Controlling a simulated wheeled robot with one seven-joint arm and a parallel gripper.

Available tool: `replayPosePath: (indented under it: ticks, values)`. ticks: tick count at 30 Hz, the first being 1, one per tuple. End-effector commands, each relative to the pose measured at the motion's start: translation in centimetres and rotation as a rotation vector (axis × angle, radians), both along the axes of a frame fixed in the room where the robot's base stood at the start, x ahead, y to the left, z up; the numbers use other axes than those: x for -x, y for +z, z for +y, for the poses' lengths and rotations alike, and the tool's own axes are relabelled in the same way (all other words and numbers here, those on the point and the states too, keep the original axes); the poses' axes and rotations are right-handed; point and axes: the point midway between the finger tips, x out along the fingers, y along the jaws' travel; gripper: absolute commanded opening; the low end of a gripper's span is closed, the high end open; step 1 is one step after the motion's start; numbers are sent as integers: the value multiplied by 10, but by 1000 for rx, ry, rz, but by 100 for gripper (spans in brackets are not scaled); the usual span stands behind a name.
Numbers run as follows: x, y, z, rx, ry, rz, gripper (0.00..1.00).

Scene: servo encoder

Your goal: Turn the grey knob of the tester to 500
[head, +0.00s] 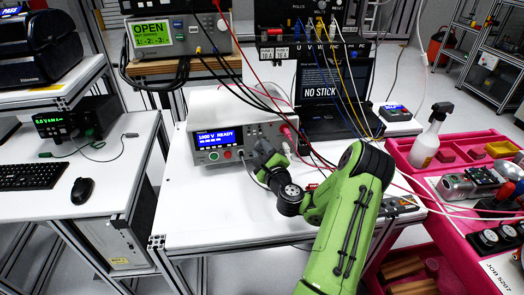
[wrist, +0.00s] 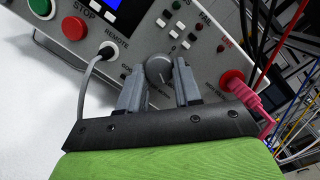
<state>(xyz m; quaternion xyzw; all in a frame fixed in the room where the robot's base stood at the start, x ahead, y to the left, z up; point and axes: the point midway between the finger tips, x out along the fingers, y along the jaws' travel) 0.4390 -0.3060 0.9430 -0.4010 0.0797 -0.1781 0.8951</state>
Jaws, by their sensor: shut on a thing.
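The tester (head: 225,143) is a grey box on the white table; its blue screen (head: 216,138) reads "1000 V READY". In the wrist view the grey knob (wrist: 158,70) sits on the tester's front panel, with a pale pointer line on its face. My gripper (wrist: 159,73) has one finger on each side of the knob and is shut on it. In the head view my gripper (head: 266,154) is at the right part of the tester's front and hides the knob. The scale marks around the knob are too small or covered to read.
Red and black leads hang above the tester. A pink cart (head: 405,150) with a spray bottle (head: 430,137) stands at the right.

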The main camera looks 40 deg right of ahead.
Motion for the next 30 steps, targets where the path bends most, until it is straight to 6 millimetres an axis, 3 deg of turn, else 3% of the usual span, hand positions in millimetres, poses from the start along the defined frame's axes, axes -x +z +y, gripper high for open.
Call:
replayPosePath:
  ticks: [11, 30]
  values:
    - [0, 0, 0, 91, 13, 54, 3]
    - [1, 2, -1, 490, 72, 290, 3]
